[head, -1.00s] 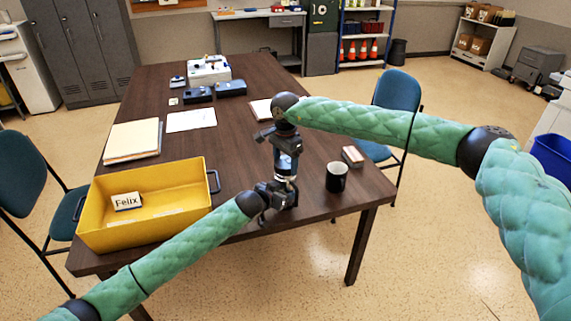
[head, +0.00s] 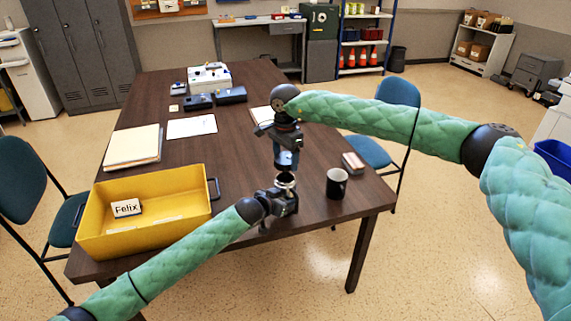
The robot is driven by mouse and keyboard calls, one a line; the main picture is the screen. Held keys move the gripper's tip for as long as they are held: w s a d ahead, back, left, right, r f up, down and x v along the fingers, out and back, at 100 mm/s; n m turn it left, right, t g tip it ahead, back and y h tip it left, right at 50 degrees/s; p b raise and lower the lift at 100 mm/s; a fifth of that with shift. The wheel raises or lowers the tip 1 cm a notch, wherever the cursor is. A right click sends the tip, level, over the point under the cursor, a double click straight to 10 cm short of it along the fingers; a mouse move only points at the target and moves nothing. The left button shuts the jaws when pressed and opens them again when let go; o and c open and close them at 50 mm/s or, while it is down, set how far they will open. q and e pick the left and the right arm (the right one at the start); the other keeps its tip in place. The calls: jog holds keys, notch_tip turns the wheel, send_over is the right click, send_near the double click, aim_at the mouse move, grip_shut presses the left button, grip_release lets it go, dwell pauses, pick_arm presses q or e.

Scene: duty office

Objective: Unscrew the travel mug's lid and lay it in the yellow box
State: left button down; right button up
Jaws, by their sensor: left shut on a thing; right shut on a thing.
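The travel mug (head: 286,180) is upright above the front right part of the table, its pale metallic rim showing. My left gripper (head: 282,195) is shut on the mug's body from the lower left and hides most of it. My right gripper (head: 287,156) points down from above, directly over the mug, shut on the lid, which its jaws largely hide. I cannot tell whether a gap separates lid and mug. The yellow box (head: 150,237) stands at the table's left front, holding a white card marked "Felix" (head: 127,208).
A black mug (head: 337,184) and a small block-like item (head: 353,163) stand close right of the grippers. Papers (head: 191,126), a folder stack (head: 133,146) and dark cases (head: 231,95) lie farther back on the brown table (head: 235,160). Chairs flank the table.

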pick_arm(q)
jog(key=shift+c, duration=2)
grip_release()
